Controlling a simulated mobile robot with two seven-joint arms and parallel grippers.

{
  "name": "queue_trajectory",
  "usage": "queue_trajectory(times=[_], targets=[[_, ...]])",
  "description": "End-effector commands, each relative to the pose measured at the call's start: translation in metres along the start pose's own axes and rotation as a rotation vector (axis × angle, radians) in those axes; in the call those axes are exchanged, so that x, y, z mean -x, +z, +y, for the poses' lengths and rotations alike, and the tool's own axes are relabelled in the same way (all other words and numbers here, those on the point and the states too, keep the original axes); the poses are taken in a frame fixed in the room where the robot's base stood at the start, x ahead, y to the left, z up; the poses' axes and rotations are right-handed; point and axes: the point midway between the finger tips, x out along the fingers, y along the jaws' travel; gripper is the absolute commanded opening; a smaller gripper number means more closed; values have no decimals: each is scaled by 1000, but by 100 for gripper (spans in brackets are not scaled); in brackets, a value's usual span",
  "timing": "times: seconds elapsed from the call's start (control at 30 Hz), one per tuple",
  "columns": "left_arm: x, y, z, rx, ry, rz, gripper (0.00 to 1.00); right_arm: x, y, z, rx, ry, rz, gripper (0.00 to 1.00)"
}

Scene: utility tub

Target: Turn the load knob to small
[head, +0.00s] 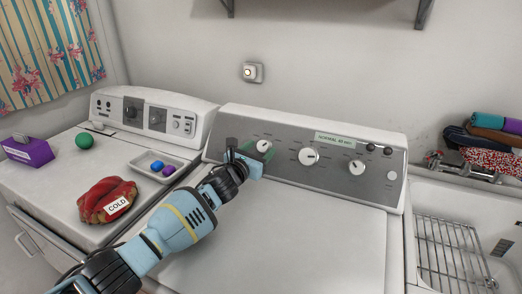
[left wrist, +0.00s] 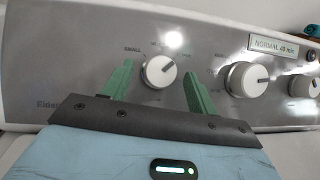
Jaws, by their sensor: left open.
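The load knob (left wrist: 159,72) is a white dial with a grey pointer on the washer's panel. In the left wrist view the label "SMALL" stands at its upper left, and the pointer aims to the upper right. The knob also shows in the head view (head: 264,146). My left gripper (left wrist: 160,88) is open, with its green fingers on either side of the knob. I cannot tell whether they touch it. In the head view my left gripper (head: 258,152) is at the panel's left part. My right gripper is not in view.
A middle knob (head: 309,156) and a right knob (head: 356,167) sit along the panel, under a "NORMAL 40 min" label (head: 348,139). A second machine (head: 150,115) at left holds a red bundle (head: 105,200) and a small tray (head: 185,160). A sink (head: 470,205) is at right.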

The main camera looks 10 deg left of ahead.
Motion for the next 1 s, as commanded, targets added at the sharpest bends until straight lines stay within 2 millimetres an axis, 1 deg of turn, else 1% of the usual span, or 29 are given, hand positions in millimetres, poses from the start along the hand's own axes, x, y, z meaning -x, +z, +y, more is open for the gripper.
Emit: queue_trajectory(times=[0.1, 0.2, 0.47, 0.57, 0.8, 0.83, 1.0], targets=[[-7, -1, 0, 1, 0, 1, 59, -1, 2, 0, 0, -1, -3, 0], [-10, 0, 0, 1, 0, 0, 59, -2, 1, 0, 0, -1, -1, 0], [-10, 1, 0, 0, 0, -1, 59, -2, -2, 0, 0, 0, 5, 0], [-10, 1, 0, 0, 0, -1, 48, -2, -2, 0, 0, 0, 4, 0], [-10, 1, 0, 0, 0, -1, 17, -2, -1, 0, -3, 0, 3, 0], [-10, 1, 0, 0, 0, -1, 14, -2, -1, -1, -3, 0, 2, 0], [-10, 0, -1, 8, 4, -1, 14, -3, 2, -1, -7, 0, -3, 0]])
